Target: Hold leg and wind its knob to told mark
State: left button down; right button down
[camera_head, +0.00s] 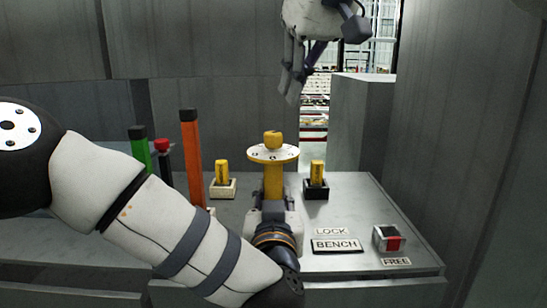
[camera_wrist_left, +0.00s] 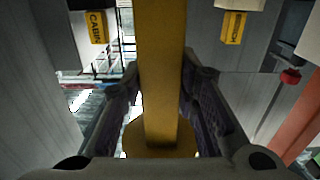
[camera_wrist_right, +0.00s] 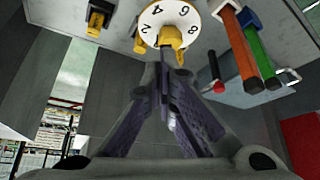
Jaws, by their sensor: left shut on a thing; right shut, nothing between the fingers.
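The yellow leg (camera_head: 273,182) stands upright on the bench, with a white numbered dial (camera_head: 260,152) and a yellow knob (camera_head: 273,139) at its top. My left gripper (camera_head: 273,208) is shut around the leg's shaft below the dial; the left wrist view shows the shaft (camera_wrist_left: 160,70) between the fingers. My right gripper (camera_head: 291,98) is shut and empty, above the knob and apart from it. In the right wrist view the knob (camera_wrist_right: 171,37) lies just beyond the fingertips, and 2, 4, 6 and 8 show on the dial (camera_wrist_right: 158,18). The pointer reading is unclear.
Yellow blocks stand in a pale socket (camera_head: 222,189) and a black socket (camera_head: 316,190). Orange (camera_head: 191,160) and green (camera_head: 141,150) posts and a red-topped one (camera_head: 163,160) stand left. A red-marked switch box (camera_head: 388,238) sits right, near LOCK, BENCH and FREE plates.

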aim_at(282, 144)
jog(key=shift+f, duration=3.45)
jog(key=shift+w+a, duration=0.3)
jog(key=shift+a, duration=0.1)
jog(key=shift+a, duration=0.1)
jog(key=shift+s+a+f, duration=0.1)
jog(key=shift+s+a, duration=0.4)
jog(key=shift+a, duration=0.25)
jog(key=shift+a+f, duration=0.1)
jog(key=shift+a, duration=0.05)
jog(key=shift+s, duration=0.15)
